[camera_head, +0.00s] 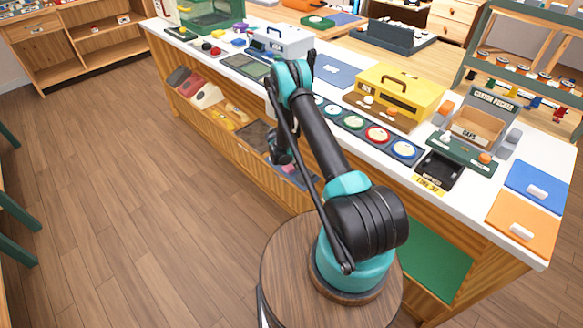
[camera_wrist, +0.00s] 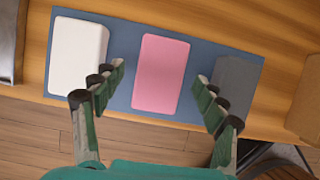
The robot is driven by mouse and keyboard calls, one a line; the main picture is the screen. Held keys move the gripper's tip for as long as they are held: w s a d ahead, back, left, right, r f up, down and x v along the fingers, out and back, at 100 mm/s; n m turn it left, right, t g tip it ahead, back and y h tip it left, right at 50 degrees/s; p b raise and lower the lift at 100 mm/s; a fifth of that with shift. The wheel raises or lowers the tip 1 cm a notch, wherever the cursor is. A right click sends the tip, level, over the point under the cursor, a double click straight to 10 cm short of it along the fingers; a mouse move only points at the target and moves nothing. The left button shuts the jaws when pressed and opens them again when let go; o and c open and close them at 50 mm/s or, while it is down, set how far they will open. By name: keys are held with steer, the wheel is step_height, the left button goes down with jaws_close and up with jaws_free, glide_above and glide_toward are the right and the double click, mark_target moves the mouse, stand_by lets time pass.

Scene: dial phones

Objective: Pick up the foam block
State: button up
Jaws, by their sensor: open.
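In the wrist view three blocks lie side by side on a blue mat (camera_wrist: 120,98): a white one (camera_wrist: 79,55), a pink one (camera_wrist: 161,73) and a dark grey one (camera_wrist: 236,88). No label shows which is foam. My gripper (camera_wrist: 160,77) is open and empty, its fingers apart on either side of the pink block in the picture. The gap in height is hard to judge. In the head view my gripper (camera_head: 280,152) is low at the counter's front, by the lower shelf. A bit of pink (camera_head: 291,168) shows there; my arm hides much of that spot.
A brown block (camera_wrist: 305,105) is at the right edge of the wrist view, and a grey metal item (camera_wrist: 8,40) at the left. The white countertop (camera_head: 548,160) overhangs the shelf and holds a yellow toolbox (camera_head: 400,92). The wooden floor (camera_head: 130,200) left of my arm is clear.

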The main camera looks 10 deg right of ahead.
steer(key=shift+d+f, duration=0.1)
steer(key=shift+f, duration=0.1)
steer(key=shift+f, duration=0.25)
stand_by(0.5)
steer(key=c, duration=1)
steer(key=shift+r, duration=0.2)
